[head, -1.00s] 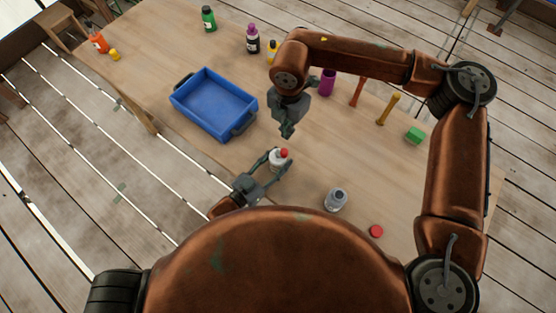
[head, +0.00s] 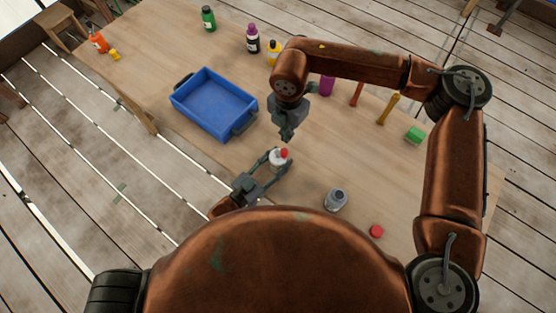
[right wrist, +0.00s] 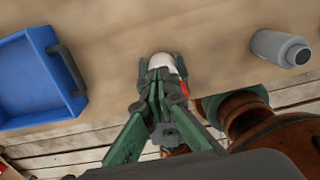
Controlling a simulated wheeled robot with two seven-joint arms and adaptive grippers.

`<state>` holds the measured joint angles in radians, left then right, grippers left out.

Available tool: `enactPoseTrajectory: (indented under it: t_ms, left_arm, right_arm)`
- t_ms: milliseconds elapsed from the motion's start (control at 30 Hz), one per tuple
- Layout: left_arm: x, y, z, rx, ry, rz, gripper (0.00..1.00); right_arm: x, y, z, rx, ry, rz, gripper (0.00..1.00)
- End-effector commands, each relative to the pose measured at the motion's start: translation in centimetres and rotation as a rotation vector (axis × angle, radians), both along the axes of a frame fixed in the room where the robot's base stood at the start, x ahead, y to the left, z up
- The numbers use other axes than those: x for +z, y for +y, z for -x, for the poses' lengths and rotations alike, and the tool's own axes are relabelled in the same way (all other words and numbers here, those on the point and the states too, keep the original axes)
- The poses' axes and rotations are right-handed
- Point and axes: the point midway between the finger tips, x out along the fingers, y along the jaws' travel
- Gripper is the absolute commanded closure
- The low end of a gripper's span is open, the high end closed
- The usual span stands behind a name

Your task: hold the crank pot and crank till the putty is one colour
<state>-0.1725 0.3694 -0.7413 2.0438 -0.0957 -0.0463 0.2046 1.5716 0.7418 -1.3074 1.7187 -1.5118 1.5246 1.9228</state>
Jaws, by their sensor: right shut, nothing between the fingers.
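The crank pot (head: 275,161) is a small whitish pot with a red knob on top, near the table's front edge. My left gripper (head: 276,163) has its fingers on either side of the pot and is closed on it. The pot's white top (right wrist: 161,62) and part of the red knob (right wrist: 181,92) show in the right wrist view. My right gripper (head: 287,138) is shut and empty, pointing down just above and behind the pot. In the right wrist view its fingers (right wrist: 166,98) cover much of the pot. The putty inside is not visible.
A blue tray (head: 233,93) stands left of the pot. A grey bottle (head: 336,200) and a red cap (head: 376,231) lie to the right. The table around the pot is bare.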

Motion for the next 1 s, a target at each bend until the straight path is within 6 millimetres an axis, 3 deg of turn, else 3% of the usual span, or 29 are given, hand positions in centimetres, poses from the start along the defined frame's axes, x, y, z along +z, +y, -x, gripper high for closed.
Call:
enactPoseTrajectory:
  t_ms: [633, 1000]
  left_arm:
    - [0.0, 0.0, 0.0, 0.0, 0.0, 0.0, 0.88]
    - [0.0, 0.0, 0.0, 0.0, 0.0, 0.0, 0.88]
  right_arm:
    - [-0.1, 0.0, 0.0, 0.0, 0.0, 0.0, 1.0]
    - [-1.3, 0.0, 0.0, 0.0, 0.001, -0.001, 1.0]
